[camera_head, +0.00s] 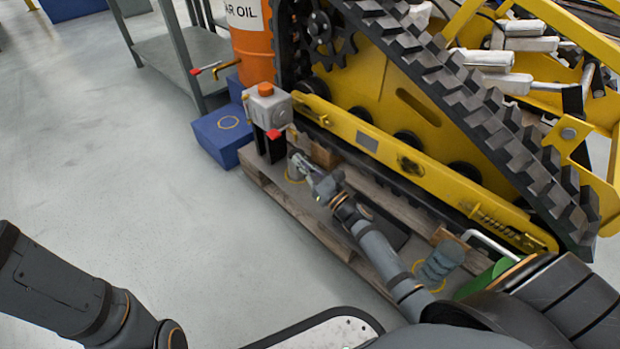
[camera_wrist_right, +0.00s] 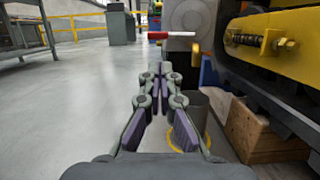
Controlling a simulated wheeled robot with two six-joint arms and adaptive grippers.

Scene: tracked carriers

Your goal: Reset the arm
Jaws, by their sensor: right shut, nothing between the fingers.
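My right arm reaches over the wooden pallet (camera_head: 334,243) toward its far left corner. My right gripper (camera_head: 297,158) is shut and empty. In the right wrist view the gripper (camera_wrist_right: 160,75) points forward with its fingers together. A grey cylinder (camera_head: 294,167) stands on the pallet inside a yellow ring, close to the fingertips. It also shows in the right wrist view (camera_wrist_right: 199,112), just right of the fingers. My left arm comes in at the lower left; its gripper is out of the picture.
A yellow tracked carrier (camera_head: 385,95) stands along the pallet. A grey box with a red lever (camera_head: 268,107), blue boxes (camera_head: 222,132) and an orange oil drum (camera_head: 252,45) are at the far end. The floor at left is clear.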

